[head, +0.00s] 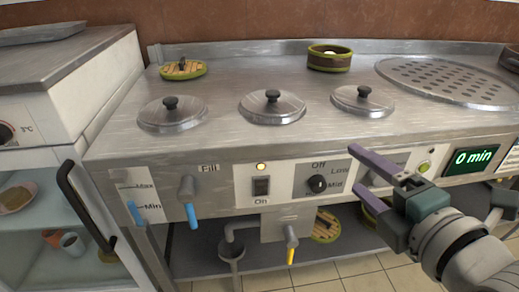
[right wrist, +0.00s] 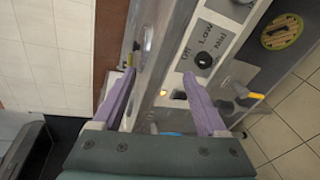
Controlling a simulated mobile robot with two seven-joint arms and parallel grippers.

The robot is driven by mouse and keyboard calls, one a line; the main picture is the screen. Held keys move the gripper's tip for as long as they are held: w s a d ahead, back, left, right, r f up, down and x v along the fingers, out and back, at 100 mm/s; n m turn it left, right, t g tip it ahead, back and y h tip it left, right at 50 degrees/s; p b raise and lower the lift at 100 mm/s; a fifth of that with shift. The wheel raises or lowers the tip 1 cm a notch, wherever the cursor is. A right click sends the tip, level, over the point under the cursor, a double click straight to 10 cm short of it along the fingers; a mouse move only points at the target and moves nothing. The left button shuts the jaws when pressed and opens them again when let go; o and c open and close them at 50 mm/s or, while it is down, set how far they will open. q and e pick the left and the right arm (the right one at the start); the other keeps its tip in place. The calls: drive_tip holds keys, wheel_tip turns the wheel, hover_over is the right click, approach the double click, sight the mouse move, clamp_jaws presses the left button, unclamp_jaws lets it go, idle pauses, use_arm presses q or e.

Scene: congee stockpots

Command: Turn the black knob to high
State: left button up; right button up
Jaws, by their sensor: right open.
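I see no High label, and I cannot tell which mark the knob points to. It also shows in the right wrist view (right wrist: 204,60), just beyond the right fingertip there. My right gripper (head: 357,171) is open and empty, with purple fingers, to the right of the knob in the head view and apart from it. It also shows in the right wrist view (right wrist: 158,76). My left gripper is not in view.
A black switch (head: 261,186) marked On and a blue-handled tap (head: 188,200) are left of the knob. A yellow-handled tap (head: 291,245) hangs below. A green display (head: 473,161) reads 0 min. Lidded pots (head: 272,108) stand in the counter top.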

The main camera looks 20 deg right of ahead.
sight(320, 188)
wheel_tip(320, 188, down, 14)
drive_tip(key=n+t+b, duration=0.3)
drive_tip(key=n+b, duration=0.1)
drive_tip(key=b, duration=0.8)
drive_tip(key=w+b, duration=0.1)
drive_tip(key=w, duration=0.2)
drive_tip(key=w+d+b, duration=0.1)
drive_tip(key=w, duration=0.2)
drive_tip(key=w+b, duration=0.1)
drive_tip(key=w, duration=0.2)
drive_tip(key=shift+d+r, duration=0.15)
drive_tip(key=shift+d, duration=0.25)
drive_tip(key=shift+w+r+b, duration=0.1)
drive_tip(key=shift+w+b, duration=0.3)
drive_tip(key=shift+w, duration=0.1)
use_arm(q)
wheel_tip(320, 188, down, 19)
use_arm(e)
drive_tip(key=c, duration=0.4)
clamp_jaws()
